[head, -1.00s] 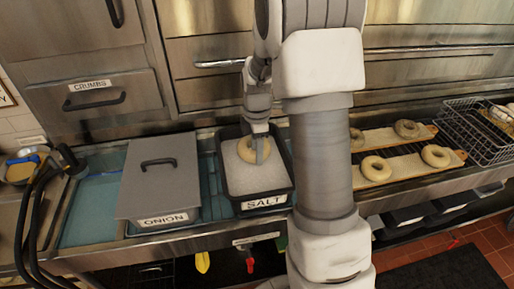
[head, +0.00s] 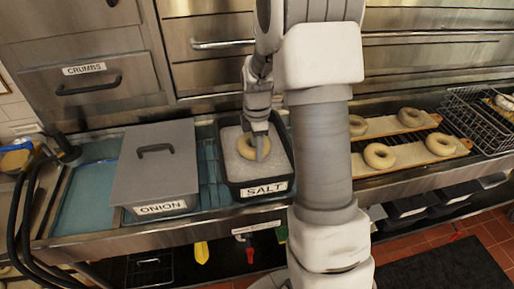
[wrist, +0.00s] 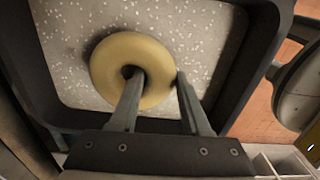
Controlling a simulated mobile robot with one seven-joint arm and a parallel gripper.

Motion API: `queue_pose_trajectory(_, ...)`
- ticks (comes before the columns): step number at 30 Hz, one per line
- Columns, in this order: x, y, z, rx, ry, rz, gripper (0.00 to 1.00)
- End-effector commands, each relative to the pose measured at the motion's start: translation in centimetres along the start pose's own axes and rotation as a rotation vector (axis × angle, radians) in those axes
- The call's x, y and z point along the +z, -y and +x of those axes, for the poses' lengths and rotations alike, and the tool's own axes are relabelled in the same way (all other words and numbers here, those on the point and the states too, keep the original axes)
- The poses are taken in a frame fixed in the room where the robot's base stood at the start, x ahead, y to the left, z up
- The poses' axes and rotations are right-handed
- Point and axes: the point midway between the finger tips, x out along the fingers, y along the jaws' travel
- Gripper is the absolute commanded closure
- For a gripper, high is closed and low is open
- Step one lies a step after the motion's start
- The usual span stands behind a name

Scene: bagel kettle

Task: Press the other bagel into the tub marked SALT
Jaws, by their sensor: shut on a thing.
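The black tub marked SALT (head: 265,190) holds a bed of pale, speckled salt. A plain bagel (head: 245,147) is at the salt inside the tub; it also shows in the wrist view (wrist: 108,72). My gripper (head: 261,150) reaches down into the tub. In the wrist view my gripper (wrist: 160,76) is shut on the bagel's ring, with one finger in the hole and the other against its outer side. The bagel looks flat on the salt, but I cannot tell how firmly it touches.
A tub marked ONION (head: 160,208) with a grey lid stands left of the SALT tub. More bagels (head: 379,156) lie on boards to the right, beside a wire basket (head: 485,115). A CRUMBS drawer (head: 85,85) is behind.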

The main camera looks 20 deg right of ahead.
Motion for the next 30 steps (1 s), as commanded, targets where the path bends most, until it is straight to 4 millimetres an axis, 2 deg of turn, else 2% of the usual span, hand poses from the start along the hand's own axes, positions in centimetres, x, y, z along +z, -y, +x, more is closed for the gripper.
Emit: queue_pose_trajectory(30, 0.01, -0.01, 0.73, 0.0, 0.0, 0.0, 1.0)
